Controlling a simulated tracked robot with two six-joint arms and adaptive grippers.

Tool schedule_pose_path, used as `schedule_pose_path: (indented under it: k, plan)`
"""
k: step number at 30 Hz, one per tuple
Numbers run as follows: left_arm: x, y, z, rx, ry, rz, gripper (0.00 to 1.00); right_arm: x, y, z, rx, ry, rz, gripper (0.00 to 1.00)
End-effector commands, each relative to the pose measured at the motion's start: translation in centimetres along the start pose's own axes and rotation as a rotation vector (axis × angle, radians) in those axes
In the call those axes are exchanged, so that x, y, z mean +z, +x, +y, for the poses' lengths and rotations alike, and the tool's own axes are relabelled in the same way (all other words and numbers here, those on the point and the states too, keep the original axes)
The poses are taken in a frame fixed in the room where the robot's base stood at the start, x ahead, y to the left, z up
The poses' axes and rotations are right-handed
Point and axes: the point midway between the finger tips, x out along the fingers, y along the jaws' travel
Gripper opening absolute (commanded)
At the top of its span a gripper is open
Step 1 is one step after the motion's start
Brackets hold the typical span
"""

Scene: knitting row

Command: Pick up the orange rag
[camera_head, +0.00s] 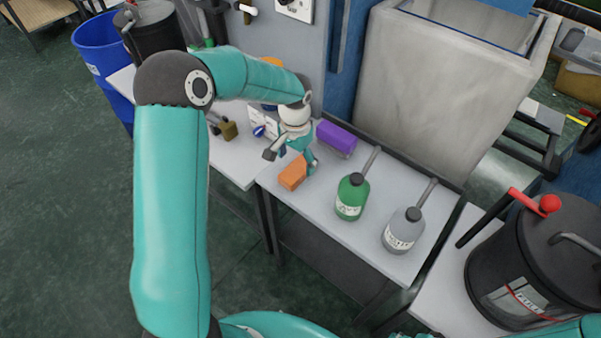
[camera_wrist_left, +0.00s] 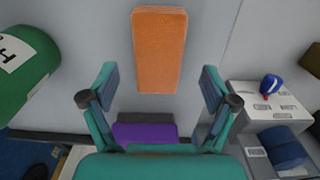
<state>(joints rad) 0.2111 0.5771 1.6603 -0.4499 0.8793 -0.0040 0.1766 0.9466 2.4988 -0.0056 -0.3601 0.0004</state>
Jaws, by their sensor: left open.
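The orange rag (camera_head: 293,173) is a folded, block-like piece lying near the front edge of the white table. In the left wrist view the orange rag (camera_wrist_left: 160,50) lies ahead of the fingers, roughly centred between them and apart from both. My left gripper (camera_head: 291,160) is above and just behind the rag, with its fingers spread. In the left wrist view my left gripper (camera_wrist_left: 160,88) is open and empty. My right gripper is not in view.
A purple block (camera_head: 337,138) lies behind the rag. A green bottle (camera_head: 352,196) and a grey bottle (camera_head: 404,230) stand to the right. A white box with a blue knob (camera_head: 260,130) is at the left. A black drum (camera_head: 535,262) stands at far right.

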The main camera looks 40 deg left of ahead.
Motion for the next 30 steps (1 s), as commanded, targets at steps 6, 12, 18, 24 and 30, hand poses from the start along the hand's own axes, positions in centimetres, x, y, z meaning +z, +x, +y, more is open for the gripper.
schedule_pose_path:
  k: [6, 12, 18, 24, 30]
  plan:
    - [-0.1, 3.2, 0.2, 0.001, 0.0, -0.004, 0.86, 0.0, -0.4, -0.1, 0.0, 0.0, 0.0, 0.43]
    - [-0.2, 4.0, 0.3, 0.0, 0.0, 0.0, 0.86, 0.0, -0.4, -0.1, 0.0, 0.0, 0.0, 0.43]
    - [-0.2, 4.0, 0.3, 0.0, 0.0, 0.0, 0.76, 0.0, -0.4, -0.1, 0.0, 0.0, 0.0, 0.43]
    - [-0.2, 4.0, 0.3, 0.0, 0.001, 0.0, 0.43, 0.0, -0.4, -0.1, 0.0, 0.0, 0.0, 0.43]
    - [-0.2, 4.0, 0.3, 0.0, 0.001, 0.0, 0.24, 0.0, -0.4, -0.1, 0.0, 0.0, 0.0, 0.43]
